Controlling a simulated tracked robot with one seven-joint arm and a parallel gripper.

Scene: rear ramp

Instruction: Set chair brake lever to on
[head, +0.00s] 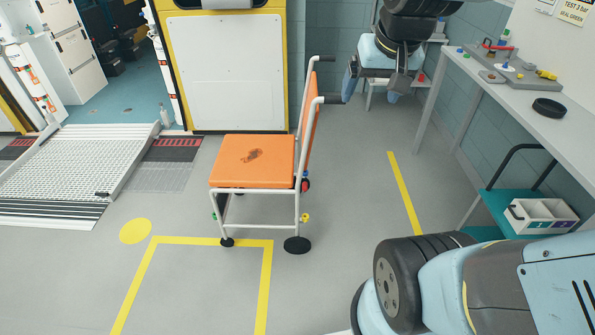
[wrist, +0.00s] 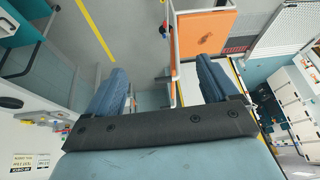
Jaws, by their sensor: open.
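The chair (head: 252,162) has an orange seat and back on a white frame with dark wheels and stands upright on the grey floor. Small coloured knobs show low on its frame: a red one (head: 305,185) and a yellow one (head: 306,217) near the rear wheel, and a green one at the front. I cannot tell which is the brake lever or how it is set. My gripper (head: 372,88) is open and empty, behind and right of the chair back. In the wrist view, my gripper (wrist: 161,84) shows two blue fingers apart, with the chair (wrist: 203,27) beyond them.
A workbench (head: 480,85) with tools stands along the right wall, with a teal trolley (head: 510,212) holding a white box below. A metal ramp (head: 75,165) lies at left. A yellow-framed white panel (head: 225,70) stands behind the chair. The floor in front is clear.

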